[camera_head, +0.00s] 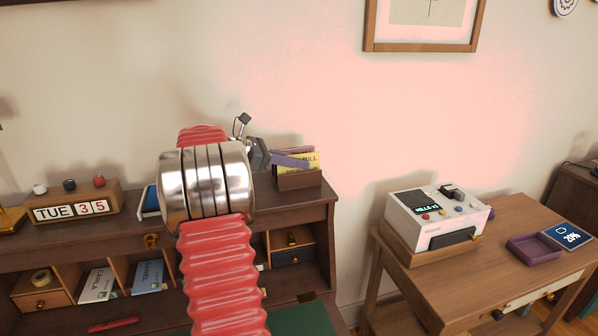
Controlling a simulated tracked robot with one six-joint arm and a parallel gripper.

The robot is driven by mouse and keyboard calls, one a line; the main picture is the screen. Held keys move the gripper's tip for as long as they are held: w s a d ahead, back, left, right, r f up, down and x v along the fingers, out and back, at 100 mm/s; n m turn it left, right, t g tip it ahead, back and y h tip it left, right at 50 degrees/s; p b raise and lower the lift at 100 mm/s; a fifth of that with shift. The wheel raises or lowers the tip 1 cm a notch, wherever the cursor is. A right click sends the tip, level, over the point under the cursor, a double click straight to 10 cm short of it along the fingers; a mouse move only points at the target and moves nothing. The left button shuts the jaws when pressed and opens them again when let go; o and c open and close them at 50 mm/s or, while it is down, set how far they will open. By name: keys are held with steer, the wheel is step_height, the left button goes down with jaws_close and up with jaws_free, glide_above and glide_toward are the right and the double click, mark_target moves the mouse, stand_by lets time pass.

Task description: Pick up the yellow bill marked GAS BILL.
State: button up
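The yellow bill (313,163) stands upright in a brown wooden holder (300,180) on top of the desk, right of my arm. Only "BILL" is readable on it; the rest of its print is covered. Other papers stand behind it in the holder. My gripper (266,154) is just left of the holder, partly hidden behind my silver and red arm. A purple bar-like piece reaches from it across the left part of the bill. I cannot tell whether it touches the bill, or how the fingers stand.
Cubbyholes below hold cards (99,285). On the right table (480,262) are a white machine (436,215), a purple tray (533,248) and a blue card (567,235). The wall above the holder is clear.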

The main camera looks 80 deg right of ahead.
steer(key=shift+s+d+f, duration=0.15)
steer(key=shift+s+d, duration=0.05)
steer(key=shift+s, duration=0.1)
steer(key=shift+c, duration=0.2)
jaws_close()
stand_by(0.3)
step_height(320, 180, up, 10)
steer(key=shift+r, duration=0.1)
stand_by(0.4)
stand_by(0.6)
